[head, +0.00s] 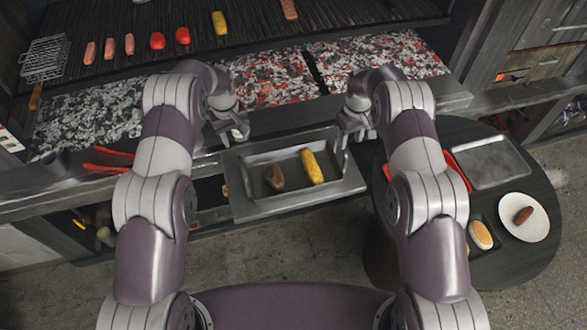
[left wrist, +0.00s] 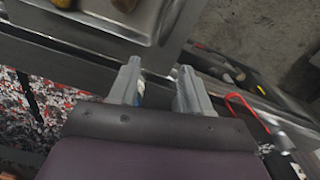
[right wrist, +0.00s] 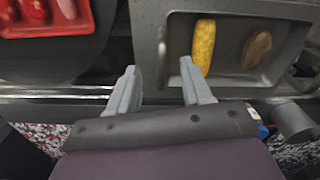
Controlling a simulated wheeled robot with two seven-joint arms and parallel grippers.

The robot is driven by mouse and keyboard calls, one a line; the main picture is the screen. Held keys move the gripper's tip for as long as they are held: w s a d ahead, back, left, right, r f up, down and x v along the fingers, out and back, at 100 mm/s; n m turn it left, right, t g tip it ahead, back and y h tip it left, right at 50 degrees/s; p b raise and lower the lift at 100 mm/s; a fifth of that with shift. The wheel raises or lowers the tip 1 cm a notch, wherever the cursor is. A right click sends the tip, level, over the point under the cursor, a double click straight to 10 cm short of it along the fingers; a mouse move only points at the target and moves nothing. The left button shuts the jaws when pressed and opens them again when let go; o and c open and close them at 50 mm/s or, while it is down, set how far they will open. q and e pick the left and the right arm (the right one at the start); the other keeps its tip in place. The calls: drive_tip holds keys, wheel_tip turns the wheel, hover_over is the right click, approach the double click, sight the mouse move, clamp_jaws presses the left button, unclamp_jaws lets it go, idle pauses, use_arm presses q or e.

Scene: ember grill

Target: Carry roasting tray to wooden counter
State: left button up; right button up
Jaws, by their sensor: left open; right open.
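The grey metal roasting tray (head: 300,199) sits at the grill's front ledge, holding a yellow corn cob (head: 312,167) and a brown potato (head: 275,178). My left gripper (head: 234,134) is open and empty near the tray's far left corner; in the left wrist view (left wrist: 158,72) its fingers are apart from the tray (left wrist: 95,18). My right gripper (head: 356,135) is open at the tray's right end. In the right wrist view its fingertips (right wrist: 160,68) are either side of the line of the tray's end handle (right wrist: 161,45); contact is unclear. I cannot tell which surface is the wooden counter.
A round dark table (head: 515,265) at right bears a metal tray (head: 492,160), a plate (head: 535,232) with a sausage, and a bun (head: 481,234). Glowing coals (head: 375,55) lie behind. Red tongs (head: 108,160) lie left. A drawer cabinet (head: 545,65) stands far right.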

sight(241, 158)
use_arm(q)
drive_tip(key=f, duration=1)
drive_tip(key=shift+d+f, duration=0.2)
use_arm(e)
wheel_tip(241, 158, down, 10)
drive_tip(key=shift+f, duration=0.15)
use_arm(q)
drive_tip(key=shift+f, duration=0.4)
use_arm(e)
drive_tip(key=shift+s+a+f, duration=0.1)
drive_tip(key=shift+s+f, duration=0.1)
drive_tip(key=shift+f, duration=0.25)
use_arm(q)
clamp_jaws()
use_arm(e)
clamp_jaws()
drive_tip(key=shift+w+r, duration=0.1)
